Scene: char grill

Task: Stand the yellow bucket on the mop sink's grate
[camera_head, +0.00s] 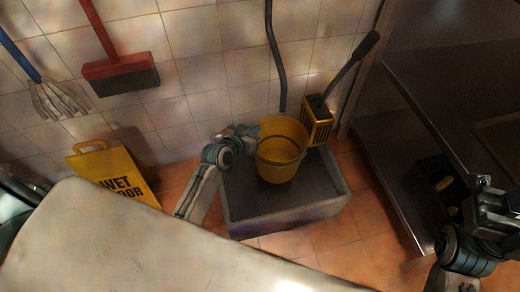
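The yellow bucket (282,168) is upright, mouth up, over the dark grate (243,196) of the mop sink (290,218). I cannot tell whether its base touches the grate or hangs just above it. My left gripper (254,133) is at the bucket's left rim and appears shut on it; the fingertips are small and partly merged with the rim. My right gripper (503,205) is at the right edge, away from the bucket, partly cut off, and its fingers are unclear.
A yellow wringer (318,122) with a dark handle is at the sink's back right corner. A dark hose (276,55) hangs above. A yellow wet floor sign (115,173) stands left. A pale surface (120,245) fills the front left; metal shelving (440,80) stands right.

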